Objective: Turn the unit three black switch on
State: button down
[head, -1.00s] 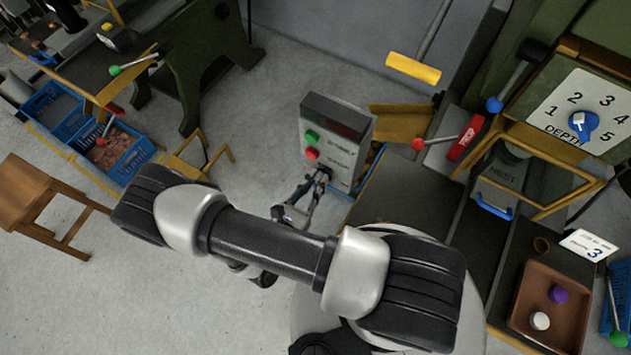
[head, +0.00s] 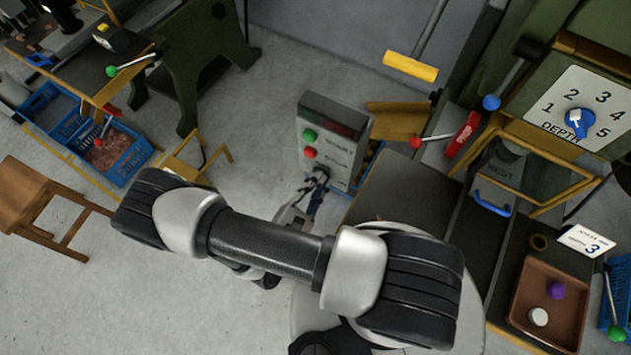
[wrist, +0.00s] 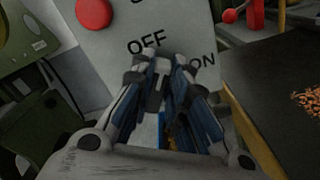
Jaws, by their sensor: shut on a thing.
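The grey control box (head: 352,146) stands upright near the middle of the head view, with a green and a red button on its face. The wrist view shows the lower part of its pale panel (wrist: 110,52), with the words OFF and ON. My gripper (wrist: 164,72) is at this panel, its fingers closed around a small dark part (wrist: 156,98) that looks like the black switch. The fingers hide most of it, so I cannot tell its position. My gripper (head: 318,180) also shows at the box's lower front in the head view.
A dark bench top (head: 405,195) lies right of the box. A red-knobbed lever (head: 416,142) and the DEPTH dial (head: 577,122) are farther right. Blue crates (head: 119,158) and a wooden stool (head: 45,205) stand left.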

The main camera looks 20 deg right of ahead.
jog(key=m, duration=0.3)
jog(key=f+m, duration=0.1)
jog(key=m, duration=0.7)
jog(key=shift+s+d+f, duration=0.2)
jog(key=shift+s+d, duration=0.05)
jog(key=shift+s, duration=0.05)
dwell(0.4)
jog(key=c, duration=1.6)
grip_release()
jog(key=shift+o, duration=0.2)
